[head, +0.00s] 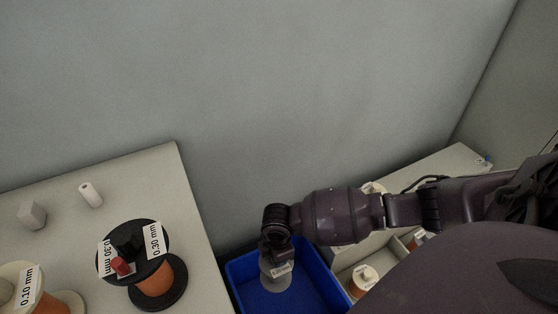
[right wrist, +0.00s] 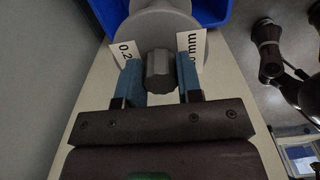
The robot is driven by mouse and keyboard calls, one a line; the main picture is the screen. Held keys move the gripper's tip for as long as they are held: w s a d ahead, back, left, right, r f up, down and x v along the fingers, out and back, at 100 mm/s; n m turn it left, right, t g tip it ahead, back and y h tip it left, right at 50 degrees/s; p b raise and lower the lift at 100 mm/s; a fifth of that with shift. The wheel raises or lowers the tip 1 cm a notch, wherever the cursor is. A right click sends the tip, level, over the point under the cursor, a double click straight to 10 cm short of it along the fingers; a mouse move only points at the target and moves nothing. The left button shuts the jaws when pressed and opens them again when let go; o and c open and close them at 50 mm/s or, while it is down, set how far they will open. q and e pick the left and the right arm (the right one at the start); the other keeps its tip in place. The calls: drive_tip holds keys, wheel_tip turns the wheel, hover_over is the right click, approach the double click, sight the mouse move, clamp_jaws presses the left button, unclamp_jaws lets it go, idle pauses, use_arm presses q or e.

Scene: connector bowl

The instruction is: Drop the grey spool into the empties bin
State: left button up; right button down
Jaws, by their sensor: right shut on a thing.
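The grey spool (head: 275,281) hangs from my right gripper (head: 274,260) within the outline of the blue bin (head: 316,287), in the head view. I cannot tell how far it is above the bin floor. In the right wrist view my right gripper (right wrist: 161,80) has its two blue fingers on either side of the dark faceted knob on the grey spool (right wrist: 158,32). White labels, partly covered, show on the spool's flange. The blue bin also shows behind it in the right wrist view (right wrist: 211,10). My left gripper is not in view.
A black-flanged 0.30 mm spool (head: 157,282) with orange winding and a 0.10 mm spool (head: 50,300) stand on the left table (head: 160,185). A white cylinder (head: 90,194) and a grey block (head: 32,215) lie behind them. A compartmented tray (head: 345,258) with spools stands right of the bin.

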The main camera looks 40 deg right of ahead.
use_arm(q)
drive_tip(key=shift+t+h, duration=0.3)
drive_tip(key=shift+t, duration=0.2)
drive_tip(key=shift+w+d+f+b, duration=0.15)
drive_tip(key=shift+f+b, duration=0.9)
drive_tip(key=shift+b, duration=1.25)
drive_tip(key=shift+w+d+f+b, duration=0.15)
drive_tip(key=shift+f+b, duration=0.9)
drive_tip(key=shift+b, duration=1.2)
use_arm(e)
drive_tip(key=d+f+n, duration=0.2)
drive_tip(key=f+n, duration=0.2)
drive_tip(key=f, duration=0.6)
drive_tip(key=d+f+n, duration=0.3)
drive_tip(key=f+n, duration=0.2)
drive_tip(key=f, duration=0.6)
drive_tip(key=shift+w+d, duration=0.25)
drive_tip(key=shift+w, duration=0.05)
drive_tip(key=shift+w+r, duration=0.1)
drive_tip(key=c, duration=0.7)
unclamp_jaws()
use_arm(q)
drive_tip(key=p, duration=0.2)
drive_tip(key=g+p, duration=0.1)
drive_tip(key=p, duration=0.1)
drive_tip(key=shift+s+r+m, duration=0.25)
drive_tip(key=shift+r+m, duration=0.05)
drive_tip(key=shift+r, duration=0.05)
use_arm(e)
wheel_tip(320, 180, up, 11)
